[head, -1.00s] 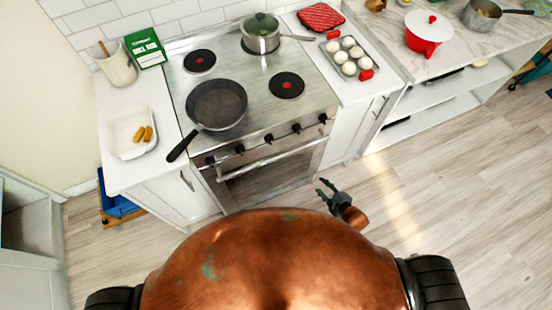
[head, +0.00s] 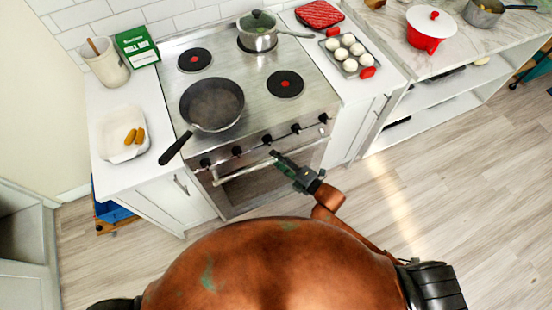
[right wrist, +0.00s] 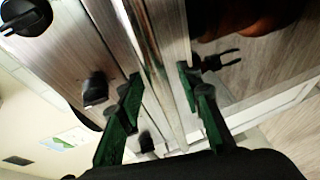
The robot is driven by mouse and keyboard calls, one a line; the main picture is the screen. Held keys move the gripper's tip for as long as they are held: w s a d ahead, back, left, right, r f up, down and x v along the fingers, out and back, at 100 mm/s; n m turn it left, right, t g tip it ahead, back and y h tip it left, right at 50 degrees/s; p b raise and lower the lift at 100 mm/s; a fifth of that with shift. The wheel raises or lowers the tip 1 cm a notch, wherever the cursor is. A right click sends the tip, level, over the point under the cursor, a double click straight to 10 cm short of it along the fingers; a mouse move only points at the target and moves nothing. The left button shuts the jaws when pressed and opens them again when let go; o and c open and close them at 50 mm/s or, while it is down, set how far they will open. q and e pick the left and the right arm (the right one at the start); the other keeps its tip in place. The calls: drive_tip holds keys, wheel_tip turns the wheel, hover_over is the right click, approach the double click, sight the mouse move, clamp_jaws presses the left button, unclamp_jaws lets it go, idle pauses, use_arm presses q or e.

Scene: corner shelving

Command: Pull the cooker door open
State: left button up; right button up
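The cooker (head: 262,112) stands against the wall with its door (head: 256,187) closed. The silver bar handle (head: 240,171) runs across the top of the door. My right gripper (head: 275,158) is at the handle, near its middle. In the right wrist view the green fingers of my right gripper (right wrist: 158,85) are apart, one on each side of the handle bar (right wrist: 158,72). A gap shows between the fingers and the bar. My left gripper is in neither view.
A frying pan (head: 212,104) and a lidded pot (head: 258,38) sit on the hob. Black knobs (head: 237,152) line the front panel above the handle. White cabinets (head: 168,197) flank the cooker. The wooden floor to the right is clear.

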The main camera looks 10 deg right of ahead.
drive_tip(key=shift+w+a, duration=0.25)
drive_tip(key=shift+c, duration=0.5)
drive_tip(key=shift+f, duration=0.1)
clamp_jaws()
